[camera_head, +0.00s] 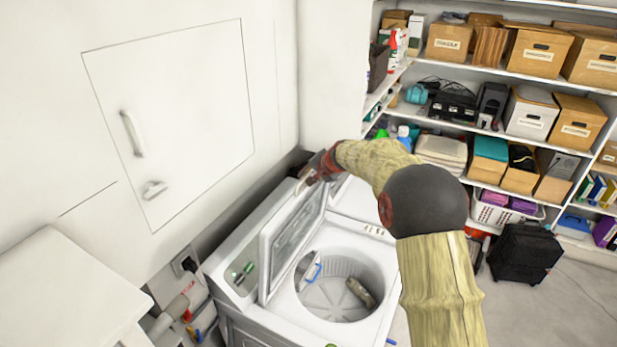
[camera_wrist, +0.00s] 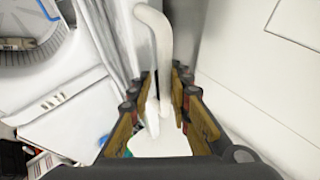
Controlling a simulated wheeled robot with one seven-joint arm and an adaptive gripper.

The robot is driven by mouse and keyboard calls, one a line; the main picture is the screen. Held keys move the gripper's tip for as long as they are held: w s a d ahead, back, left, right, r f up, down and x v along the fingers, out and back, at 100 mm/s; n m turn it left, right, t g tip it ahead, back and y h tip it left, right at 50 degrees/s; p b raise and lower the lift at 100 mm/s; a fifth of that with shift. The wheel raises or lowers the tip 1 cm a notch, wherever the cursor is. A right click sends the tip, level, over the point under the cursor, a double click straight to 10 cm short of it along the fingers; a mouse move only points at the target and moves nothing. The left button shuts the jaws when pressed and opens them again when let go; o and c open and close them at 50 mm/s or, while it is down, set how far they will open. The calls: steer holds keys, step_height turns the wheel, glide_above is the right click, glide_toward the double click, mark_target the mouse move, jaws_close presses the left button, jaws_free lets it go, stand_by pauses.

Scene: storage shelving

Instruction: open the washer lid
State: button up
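The washer (camera_head: 262,306) is a white top-loader in the lower middle of the head view. Its lid (camera_head: 288,250) is raised, standing steeply on the left of the opening. The drum (camera_head: 340,287) is exposed, with a few items inside. My gripper (camera_head: 309,180) is at the lid's upper far corner. In the wrist view, the fingers of my gripper (camera_wrist: 165,100) stand apart on both sides of a curved white handle (camera_wrist: 160,45), which seems to belong to the lid. Whether they press on it is unclear. The drum (camera_wrist: 28,38) also shows there at upper left.
A white wall with a panel door (camera_head: 185,110) and handles is close on the left. A white cabinet (camera_head: 70,290) stands at lower left. Shelves with boxes (camera_head: 540,50) fill the back right. A black case (camera_head: 524,252) is on the floor, which is clear at lower right.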

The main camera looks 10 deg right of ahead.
steer(key=v, duration=1.2)
